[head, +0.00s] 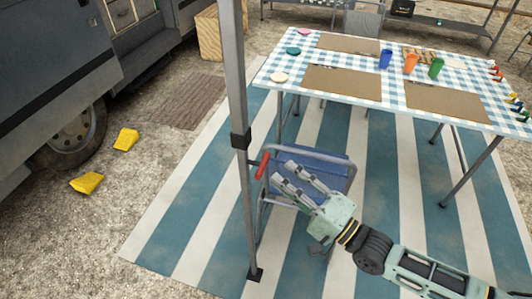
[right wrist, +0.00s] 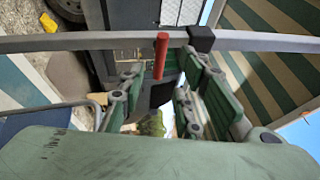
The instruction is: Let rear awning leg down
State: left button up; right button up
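The rear awning leg (head: 236,90) is a grey upright pole in the head view. Its foot (head: 255,274) is at the striped mat, and a black collar (head: 240,138) sits partway up. A red lever (head: 263,165) sticks out below the collar. My right gripper (head: 281,171) is open just right of the lever, its fingers pointing at the leg. In the right wrist view the leg (right wrist: 100,42) crosses the top, with the collar (right wrist: 201,39) at right. The red lever (right wrist: 161,55) shows between the two finger lines; contact cannot be told. My left gripper is out of view.
A blue folding chair (head: 318,160) with a grey frame stands close behind my right gripper. A table (head: 395,97) with a checked cloth, boards and cups stands behind. The van (head: 50,70) and yellow wheel chocks (head: 126,139) are at left. The striped mat (head: 185,220) is clear at front left.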

aim_at(263, 162)
jog(key=x, duration=0.2)
jog(key=shift+w+a+r+p, duration=0.1)
jog(key=shift+a+r+p, duration=0.2)
jog(key=shift+a+p, duration=0.05)
jog(key=x, duration=0.3)
jog(key=shift+w+a+f+p, duration=0.15)
jog(key=shift+w+a+p, duration=0.1)
jog(key=shift+p, duration=0.15)
jog(key=shift+w+a, duration=0.2)
jog(key=shift+a, duration=0.1)
jog(key=shift+w, duration=0.1)
grip_shut()
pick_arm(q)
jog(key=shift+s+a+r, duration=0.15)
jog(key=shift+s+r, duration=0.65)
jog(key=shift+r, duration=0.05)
